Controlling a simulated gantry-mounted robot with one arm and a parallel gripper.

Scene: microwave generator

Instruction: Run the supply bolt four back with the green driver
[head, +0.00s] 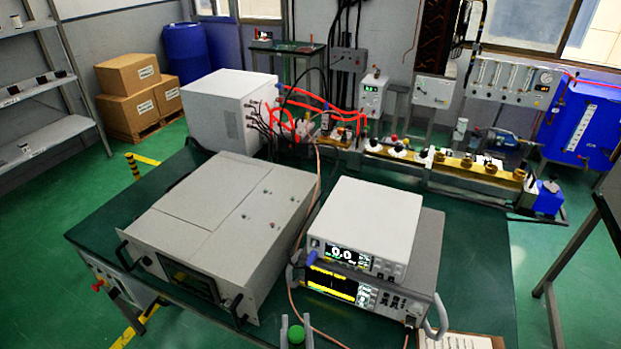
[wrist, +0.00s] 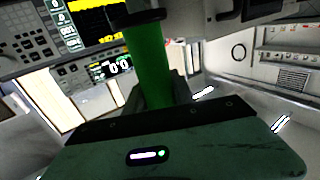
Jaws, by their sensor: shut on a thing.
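The green driver (head: 296,334) stands between the fingers of my gripper (head: 296,338) at the bottom edge of the head view. In the wrist view its green handle (wrist: 148,65) is upright with a dark collar at its top. My gripper is shut on it. The driver's tip is not visible in either view. A large grey unit (head: 190,215) with a flat lid lies on the bench, left of my gripper. Several small dark spots (head: 271,225) show on its lid; I cannot tell which is bolt four.
Two stacked instruments with lit displays (head: 350,258) stand right beyond my gripper. A copper-coloured cable (head: 293,285) runs beside them. A white box (head: 225,108) and red-cabled hardware stand at the back.

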